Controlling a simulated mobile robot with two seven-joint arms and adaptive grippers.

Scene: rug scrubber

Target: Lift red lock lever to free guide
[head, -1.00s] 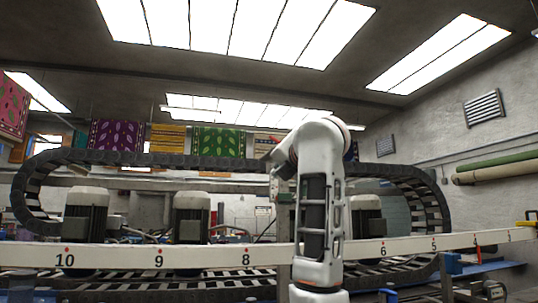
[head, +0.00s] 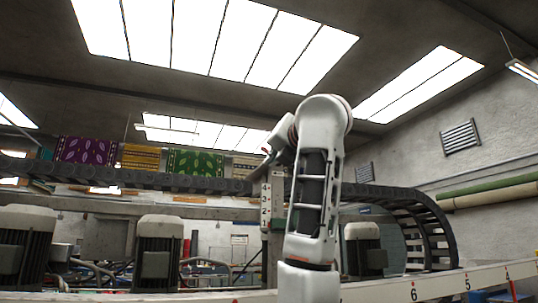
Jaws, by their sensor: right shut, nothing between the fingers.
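A small red piece (head: 266,150), which looks like the lock lever, shows at the top of a pale upright guide post (head: 266,205) marked with numbers. My right arm rises in front of the post and bends over toward it. My right gripper (head: 260,171) is small and dark at the post's top, close below the red piece, shut and empty. Whether it touches the lever I cannot tell. The arm hides part of the post's right side. My left gripper is not in view.
A black cable-chain track (head: 150,180) runs across behind the post and curves down at right (head: 432,225). Grey motors (head: 160,250) stand at left and one (head: 363,248) right of my arm. A white numbered rail (head: 440,285) crosses the lower right.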

